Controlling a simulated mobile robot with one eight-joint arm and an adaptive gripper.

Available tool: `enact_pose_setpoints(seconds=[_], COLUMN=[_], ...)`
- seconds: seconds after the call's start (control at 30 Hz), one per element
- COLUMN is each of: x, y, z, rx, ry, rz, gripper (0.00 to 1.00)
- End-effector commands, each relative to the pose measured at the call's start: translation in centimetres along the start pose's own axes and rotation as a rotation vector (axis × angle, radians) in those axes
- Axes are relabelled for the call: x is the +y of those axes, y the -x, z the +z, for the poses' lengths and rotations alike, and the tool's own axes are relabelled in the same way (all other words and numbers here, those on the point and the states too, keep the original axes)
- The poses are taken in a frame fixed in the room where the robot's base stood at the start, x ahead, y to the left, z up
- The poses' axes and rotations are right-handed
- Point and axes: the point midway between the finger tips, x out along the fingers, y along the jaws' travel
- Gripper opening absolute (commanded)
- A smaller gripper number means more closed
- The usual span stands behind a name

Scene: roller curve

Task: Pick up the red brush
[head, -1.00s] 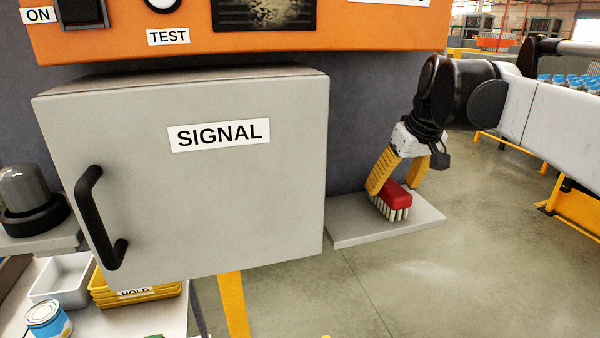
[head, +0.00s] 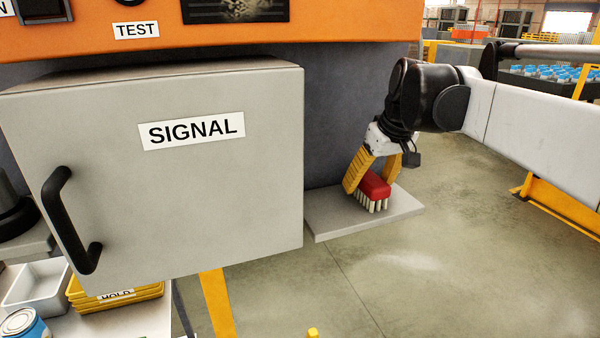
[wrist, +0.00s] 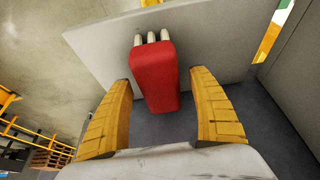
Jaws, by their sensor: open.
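The red brush (head: 375,186) has a red back and pale bristles pointing down. It rests on a small grey shelf (head: 325,225) to the right of the cabinet. My gripper (head: 369,186) is open, with its yellow fingers reaching down around the brush, one on each side. In the wrist view the brush (wrist: 154,78) lies between the two fingers (wrist: 163,105), with a visible gap on both sides. The pale bristles show at its far end there. Part of the brush is hidden behind the near finger in the head view.
A grey cabinet marked SIGNAL (head: 230,190) with a black handle (head: 68,225) stands close to the left of the shelf. An orange panel (head: 340,30) is above it. White and yellow trays (head: 120,290) and a blue can (head: 25,325) sit lower left. Open floor lies right of the shelf.

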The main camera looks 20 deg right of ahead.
Motion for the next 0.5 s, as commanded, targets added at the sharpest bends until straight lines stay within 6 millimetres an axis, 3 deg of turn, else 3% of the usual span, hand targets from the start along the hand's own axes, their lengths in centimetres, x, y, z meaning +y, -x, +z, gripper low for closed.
enact_pose_setpoints(seconds=[0.13, 0.33, 0.5], x=[0.00, 0.00, -0.01], y=[0.01, 0.01, 0.00], z=[-0.01, -0.01, 0.01], rx=[0.000, 0.000, 0.000], ry=[0.000, 0.000, 0.000], rz=[0.000, 0.000, 0.000], gripper=[0.70, 0.11, 0.11])
